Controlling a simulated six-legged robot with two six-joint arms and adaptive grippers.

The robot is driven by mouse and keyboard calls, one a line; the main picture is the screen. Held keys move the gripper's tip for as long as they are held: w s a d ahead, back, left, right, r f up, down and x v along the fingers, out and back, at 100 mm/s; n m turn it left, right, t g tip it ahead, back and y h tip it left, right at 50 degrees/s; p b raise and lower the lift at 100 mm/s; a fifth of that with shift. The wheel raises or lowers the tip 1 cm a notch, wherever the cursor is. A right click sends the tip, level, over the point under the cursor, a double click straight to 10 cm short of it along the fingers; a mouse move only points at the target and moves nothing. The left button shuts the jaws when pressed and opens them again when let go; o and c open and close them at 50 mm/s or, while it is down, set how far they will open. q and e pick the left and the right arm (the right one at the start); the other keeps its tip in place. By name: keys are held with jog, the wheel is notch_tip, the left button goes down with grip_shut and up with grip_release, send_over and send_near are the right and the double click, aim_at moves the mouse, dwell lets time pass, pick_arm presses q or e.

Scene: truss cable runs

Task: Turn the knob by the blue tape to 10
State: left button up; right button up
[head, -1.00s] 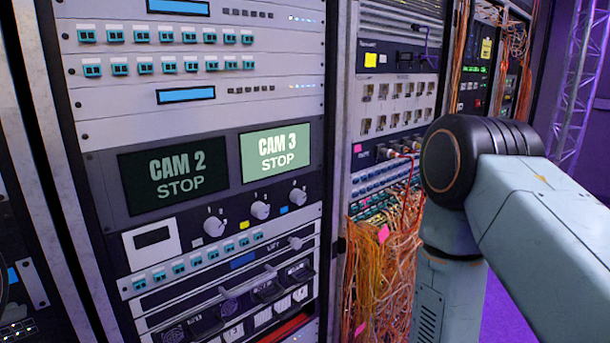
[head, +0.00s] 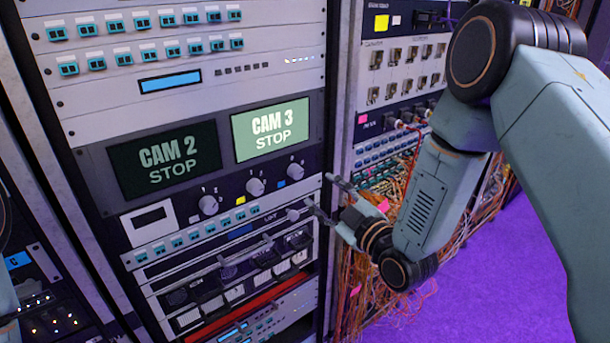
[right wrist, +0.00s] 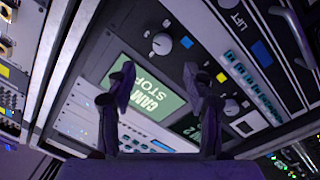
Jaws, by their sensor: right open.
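The panel under the CAM 2 and CAM 3 screens has three round grey knobs. The rightmost knob (head: 295,170) has a blue tape piece (head: 282,184) at its lower left. In the right wrist view, this knob (right wrist: 162,43) is beside the blue tape (right wrist: 186,42). Its pointer setting is too small to read. My right gripper (head: 319,193) is open and empty, right of and below the knob, near the rack's right edge. In the right wrist view, its open fingers (right wrist: 160,82) are over the CAM 3 screen, apart from the knob. My left gripper is out of view.
The middle knob (head: 255,187) has yellow tape (head: 240,200); the left knob (head: 208,204) has white tape (head: 195,219). A LIFT knob (head: 293,215) sits below. Orange cables (head: 365,240) hang from the right rack. The CAM 3 screen (head: 270,131) reads STOP.

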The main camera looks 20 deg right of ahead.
aim_at(298, 174)
jog(key=p+x, duration=0.1)
jog(key=x, duration=0.5)
jog(key=shift+w+a+f, duration=0.15)
jog(key=shift+w+a, duration=0.35)
jog(key=shift+w, duration=0.3)
jog(key=shift+w+d, duration=0.1)
jog(key=shift+c, duration=1.2)
jog(key=c, duration=0.4)
grip_shut()
